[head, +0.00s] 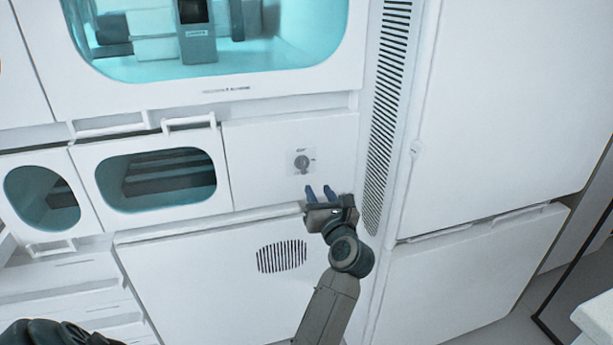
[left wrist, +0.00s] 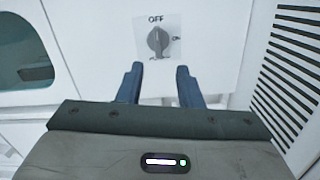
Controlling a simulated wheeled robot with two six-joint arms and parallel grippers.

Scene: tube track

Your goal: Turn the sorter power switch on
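The sorter power switch (head: 302,163) is a dark grey rotary knob on a small light plate in a white wall panel. The knob looks roughly upright, towards "OFF". My left gripper (head: 319,190) is just below the switch in the head view, its two blue fingers apart with nothing between them. In the left wrist view the open fingertips (left wrist: 158,72) are below the knob, on either side of its line, and apart from it. My right gripper is not in view.
A slotted vent strip (head: 388,90) runs up the wall right of the switch. A tinted window door (head: 160,178) with a protruding handle (head: 189,122) is at the left. A lower panel has a round grille (head: 281,257). The panel around the switch is clear.

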